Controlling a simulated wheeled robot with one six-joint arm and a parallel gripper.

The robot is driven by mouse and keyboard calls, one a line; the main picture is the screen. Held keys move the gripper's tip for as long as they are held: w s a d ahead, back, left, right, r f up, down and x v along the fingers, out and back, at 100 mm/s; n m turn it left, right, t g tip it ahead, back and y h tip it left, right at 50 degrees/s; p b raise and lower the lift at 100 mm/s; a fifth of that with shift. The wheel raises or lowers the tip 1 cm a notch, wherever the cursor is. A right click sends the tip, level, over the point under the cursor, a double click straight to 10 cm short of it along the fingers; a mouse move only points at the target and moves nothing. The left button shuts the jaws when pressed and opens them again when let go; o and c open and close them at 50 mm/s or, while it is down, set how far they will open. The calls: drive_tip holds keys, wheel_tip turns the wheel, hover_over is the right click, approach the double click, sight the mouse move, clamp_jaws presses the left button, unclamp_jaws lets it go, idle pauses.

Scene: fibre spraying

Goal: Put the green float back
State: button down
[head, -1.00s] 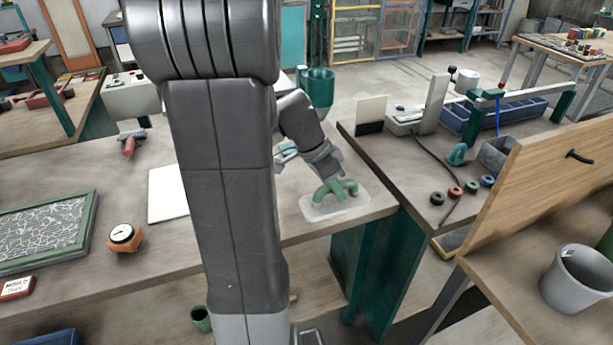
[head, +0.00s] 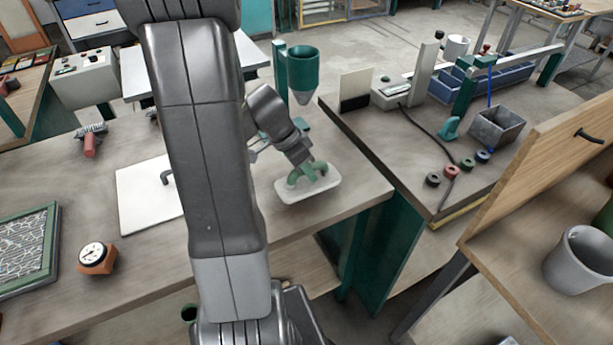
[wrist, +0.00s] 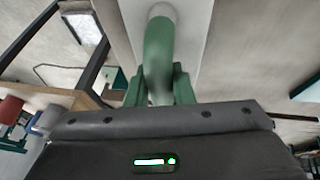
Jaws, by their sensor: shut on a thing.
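The green float has a pale flat plate (head: 322,187) and a green looped handle (head: 293,177). In the head view it is over the right front part of the near bench (head: 345,200). I cannot tell for sure whether the plate touches the bench top. My gripper (head: 304,168) comes down from the upper left and is shut on the green handle. In the wrist view the handle (wrist: 157,55) stands between the green fingers (wrist: 166,88), with the pale plate (wrist: 192,35) behind it. The fingertips are partly hidden by the handle.
A white board (head: 148,195), an orange dial (head: 96,257) and a green-framed screen (head: 28,250) lie left on the bench. A green funnel (head: 304,70) stands behind the float. The right bench (head: 390,150) holds several coloured rings, a grey bin (head: 497,128) and a black-and-white block (head: 356,90).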

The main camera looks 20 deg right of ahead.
sight(307, 180)
drive_tip(key=shift+f, duration=1.45)
drive_tip(key=shift+f, duration=0.2)
drive_tip(key=c, duration=1.3)
unclamp_jaws()
drive_tip(key=shift+r, duration=0.1)
drive_tip(key=shift+o, duration=0.2)
drive_tip(key=shift+w+r, duration=0.15)
drive_tip(key=shift+r, duration=0.25)
drive_tip(key=b+v, duration=0.1)
drive_tip(key=v, duration=1)
drive_tip(key=shift+a+r, duration=0.2)
